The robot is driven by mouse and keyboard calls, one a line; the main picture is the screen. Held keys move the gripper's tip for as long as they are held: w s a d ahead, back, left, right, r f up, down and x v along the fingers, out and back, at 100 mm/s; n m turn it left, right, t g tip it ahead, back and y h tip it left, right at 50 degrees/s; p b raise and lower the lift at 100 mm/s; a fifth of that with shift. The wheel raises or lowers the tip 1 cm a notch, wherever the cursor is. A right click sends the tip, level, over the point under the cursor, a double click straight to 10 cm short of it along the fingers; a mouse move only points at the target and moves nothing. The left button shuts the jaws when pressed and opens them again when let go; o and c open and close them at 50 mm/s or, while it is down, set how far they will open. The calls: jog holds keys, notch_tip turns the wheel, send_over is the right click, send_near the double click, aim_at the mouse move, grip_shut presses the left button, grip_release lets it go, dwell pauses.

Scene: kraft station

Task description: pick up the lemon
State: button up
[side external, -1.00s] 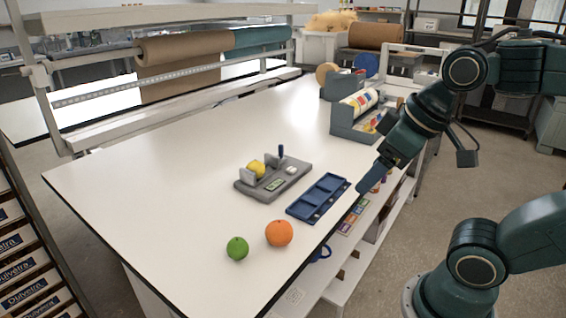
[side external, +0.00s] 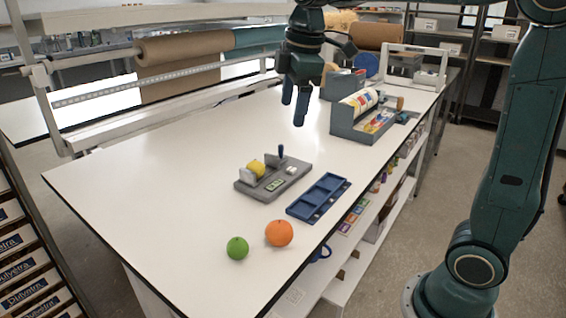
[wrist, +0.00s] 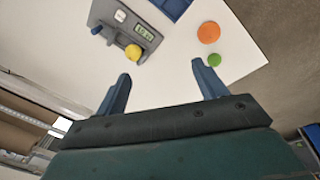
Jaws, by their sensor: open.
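The yellow lemon (side external: 257,168) sits in a grey fixture (side external: 273,183) on the white table, between upright grey blocks. The lemon also shows in the wrist view (wrist: 133,52), at the end of the fixture near a small display. My gripper (side external: 294,108) is high above the table, behind and above the lemon in the side view, pointing down. Its two blue fingers are apart with nothing between them; they also show in the wrist view (wrist: 160,88). The lemon lies beyond the fingertips, clear of them.
A blue compartment tray (side external: 319,198) lies right of the fixture. An orange (side external: 279,233) and a green fruit (side external: 237,248) rest near the front edge. A blue-handled post (side external: 281,152) rises from the fixture. A grey bin (side external: 362,118) stands at the back right. The table's left side is clear.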

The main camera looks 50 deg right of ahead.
jog(key=w+d+f+n+g, duration=0.1)
jog(key=w+d+f+n, duration=0.1)
jog(key=w+n, duration=0.35)
jog(key=n+g, duration=0.2)
send_over(255, 163)
jog(key=w, duration=0.1)
notch_tip(255, 163, down, 4)
jog(key=shift+w+d, duration=0.2)
jog(key=shift+d, duration=0.05)
jog(key=shift+f, duration=0.1)
jog(key=shift+s+f, duration=0.2)
jog(key=shift+f, duration=4)
jog(key=shift+f, duration=0.1)
jog(key=shift+s+d+f, duration=0.1)
jog(key=shift+d+f, duration=0.05)
jog(key=shift+f, duration=2.35)
